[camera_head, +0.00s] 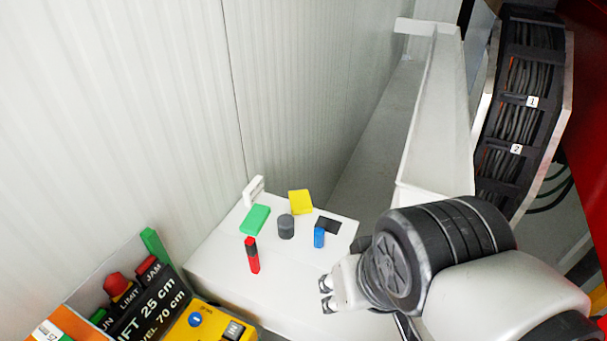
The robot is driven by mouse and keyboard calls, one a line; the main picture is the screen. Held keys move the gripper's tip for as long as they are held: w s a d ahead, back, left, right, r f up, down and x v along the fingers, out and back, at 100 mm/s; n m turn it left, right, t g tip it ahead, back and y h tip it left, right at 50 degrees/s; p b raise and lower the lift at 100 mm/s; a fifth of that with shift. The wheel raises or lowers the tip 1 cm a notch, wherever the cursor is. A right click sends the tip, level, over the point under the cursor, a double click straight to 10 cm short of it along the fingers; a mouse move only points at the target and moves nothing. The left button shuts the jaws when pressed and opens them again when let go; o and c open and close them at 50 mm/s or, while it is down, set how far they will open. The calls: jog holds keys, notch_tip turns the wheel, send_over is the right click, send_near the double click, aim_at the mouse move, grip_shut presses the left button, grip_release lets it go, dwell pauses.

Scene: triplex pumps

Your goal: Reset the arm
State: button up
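My gripper (326,294) is at the lower middle, at the end of my white and dark grey arm. It points left over the near right part of a white table (215,272). Its two small dark-tipped fingers stand apart with nothing visible between them. It is apart in the picture from the objects on the table. Part of the gripper is hidden by the arm's wrist joint.
On the table are a red marker-like item (252,256), green block (255,220), grey cylinder (286,227), yellow piece (301,202), blue item (319,237) and black patch (329,225). A control panel (140,305) stands lower left; a cable rack (522,110) stands right.

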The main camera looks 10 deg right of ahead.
jog(key=shift+s+d+n, duration=0.3)
jog(key=shift+n, duration=0.2)
jog(key=shift+f, duration=0.1)
notch_tip(320, 180, down, 6)
jog(key=b, duration=0.6)
jog(key=shift+d, duration=0.15)
